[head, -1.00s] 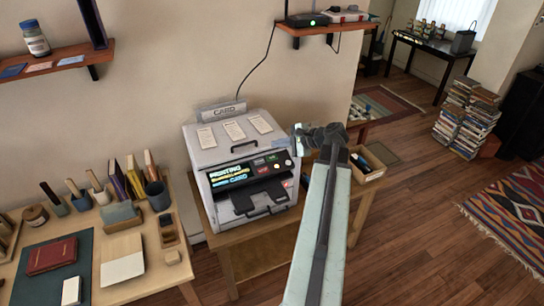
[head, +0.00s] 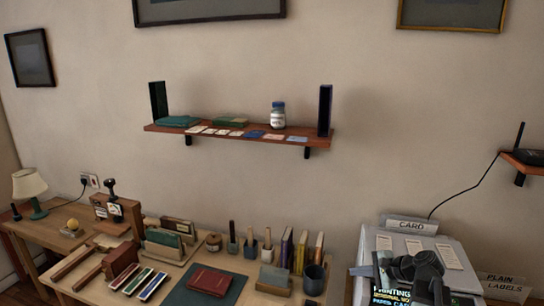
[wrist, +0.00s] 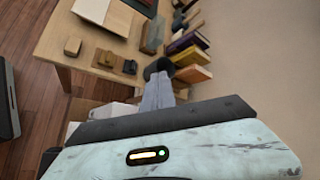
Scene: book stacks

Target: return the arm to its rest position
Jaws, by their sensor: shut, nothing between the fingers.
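My gripper shows in the wrist view (wrist: 158,92) as two pale grey fingers close together, shut and empty. In the head view my dark wrist and the pale gripper (head: 362,271) are low at the right, in front of the card printer (head: 432,256). They hide part of the printer's front. The rest of my arm is mostly below the picture. In the wrist view the fingers point towards the dark pen cup (wrist: 157,68) at the desk's edge; I cannot tell the gap.
A desk (head: 105,262) with books, pots and a dark mat (head: 207,285) fills the lower left. A wall shelf (head: 240,136) holds a jar (head: 278,115) and cards. A second shelf (head: 524,160) is at the right edge.

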